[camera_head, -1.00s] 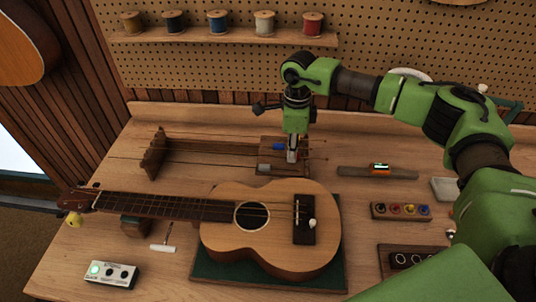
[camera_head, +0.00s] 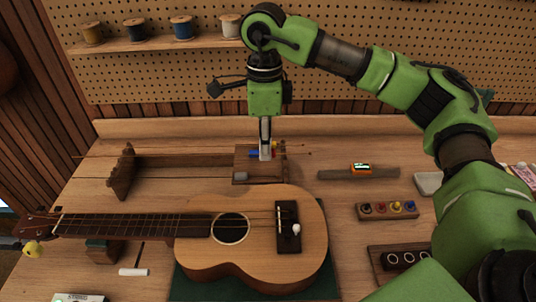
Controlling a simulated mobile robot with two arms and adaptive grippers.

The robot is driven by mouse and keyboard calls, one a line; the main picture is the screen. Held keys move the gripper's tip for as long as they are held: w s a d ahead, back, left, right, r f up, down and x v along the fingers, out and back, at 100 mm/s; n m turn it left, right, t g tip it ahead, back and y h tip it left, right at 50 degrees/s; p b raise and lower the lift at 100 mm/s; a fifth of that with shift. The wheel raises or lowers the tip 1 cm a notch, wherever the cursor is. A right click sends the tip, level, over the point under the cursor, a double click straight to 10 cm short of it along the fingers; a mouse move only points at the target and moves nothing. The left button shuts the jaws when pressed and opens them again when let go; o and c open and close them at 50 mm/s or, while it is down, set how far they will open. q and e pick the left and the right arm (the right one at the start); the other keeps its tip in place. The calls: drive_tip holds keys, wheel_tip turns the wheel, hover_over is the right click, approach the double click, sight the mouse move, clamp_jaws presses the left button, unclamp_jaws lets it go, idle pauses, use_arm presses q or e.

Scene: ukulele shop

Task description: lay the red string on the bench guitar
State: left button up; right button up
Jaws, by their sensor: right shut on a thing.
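The bench guitar (camera_head: 262,250), a wooden ukulele, lies face up on a dark green mat (camera_head: 190,287), neck to the left. Behind it is a wooden string rack (camera_head: 122,172) with thin strings stretched to an end block (camera_head: 241,166). A blue tag (camera_head: 252,154) shows at the block. My right gripper (camera_head: 266,155) points straight down at this block and is shut on a string end there. The red string's own tag is hidden by the fingers, so its colour cannot be made out. My left gripper is not in view.
A white-handled tool (camera_head: 133,271) lies below the neck. A spool shelf (camera_head: 150,43) hangs behind.

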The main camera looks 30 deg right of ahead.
use_arm(q)
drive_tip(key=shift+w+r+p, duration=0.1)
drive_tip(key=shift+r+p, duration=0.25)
drive_tip(key=shift+p, duration=0.4)
use_arm(e)
drive_tip(key=s+a+r, duration=0.3)
drive_tip(key=s+r, duration=0.2)
drive_tip(key=r, duration=0.3)
drive_tip(key=shift+s+a, duration=0.2)
drive_tip(key=shift+a, duration=0.15)
drive_tip(key=shift+f, duration=0.15)
